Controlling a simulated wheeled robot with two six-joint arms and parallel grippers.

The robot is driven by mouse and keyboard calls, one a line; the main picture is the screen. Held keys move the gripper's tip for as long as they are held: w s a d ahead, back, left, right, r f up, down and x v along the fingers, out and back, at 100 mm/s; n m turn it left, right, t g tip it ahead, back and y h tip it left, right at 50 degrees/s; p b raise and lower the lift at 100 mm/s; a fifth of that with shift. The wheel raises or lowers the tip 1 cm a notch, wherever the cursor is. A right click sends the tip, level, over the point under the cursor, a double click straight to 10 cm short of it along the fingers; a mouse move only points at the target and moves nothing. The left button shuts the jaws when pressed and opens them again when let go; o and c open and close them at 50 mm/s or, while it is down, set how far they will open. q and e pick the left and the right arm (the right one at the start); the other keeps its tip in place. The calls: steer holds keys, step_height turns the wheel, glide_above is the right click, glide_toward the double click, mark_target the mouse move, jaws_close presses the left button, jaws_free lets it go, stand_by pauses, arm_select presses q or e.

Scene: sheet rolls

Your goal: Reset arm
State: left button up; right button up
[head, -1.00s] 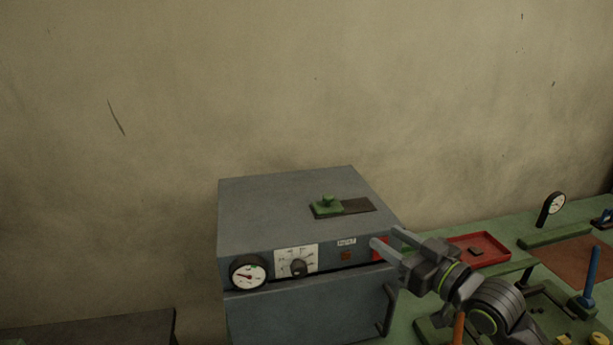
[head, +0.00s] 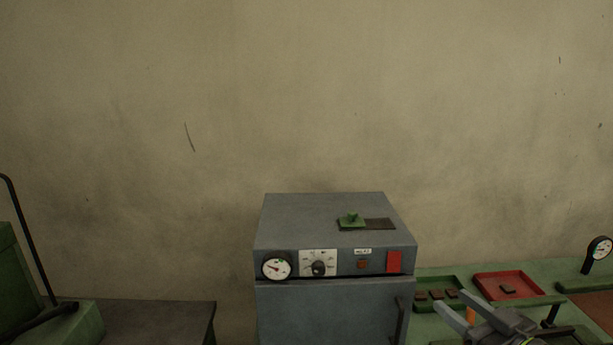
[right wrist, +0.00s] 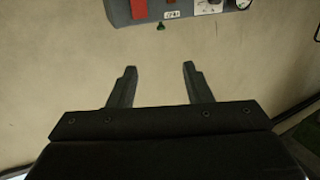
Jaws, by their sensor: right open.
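My right gripper (head: 451,297) is low at the right of the head view, in front of the green bench and to the right of the grey box. Its two fingers are spread with nothing between them. In the right wrist view the open fingers (right wrist: 159,68) stand apart against the pale wall. The grey box (head: 325,225) shows its front panel with a gauge (head: 276,268), a dial (head: 318,268) and a red patch (head: 394,262). The panel (right wrist: 185,10) also shows at the top of the right wrist view, apart from the fingers. My left gripper is out of view.
A green tray (head: 455,284) with several dark pieces and a red tray (head: 535,280) with one lie behind my right gripper. A gauge on a stand (head: 599,250) is at far right. A green machine with a lever (head: 30,240) stands at left.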

step_height(320, 180, down, 9)
steer(key=s+m+g+h, duration=0.1)
steer(key=s+g+h, duration=0.1)
steer(key=s+h, duration=0.1)
steer(key=s+d+f+m+g+h, duration=0.25)
steer(key=s+f+g, duration=0.25)
steer(key=s+f, duration=0.6)
steer(key=s+d+f+m+g+h, duration=0.1)
steer(key=s+f+m+g+h, duration=0.35)
steer(key=s, duration=1.05)
step_height(320, 180, down, 27)
steer(key=w+d+n+g+y, duration=0.1)
steer(key=n+g+y, duration=0.1)
steer(key=n, duration=0.1)
steer(key=s+f+g, duration=0.1)
steer(key=s+f, duration=1.4)
steer(key=f, duration=0.1)
steer(key=shift+a+f+b, duration=0.35)
steer(key=shift+a+b, duration=0.05)
steer(key=shift+a, duration=0.05)
steer(key=shift+s, duration=0.1)
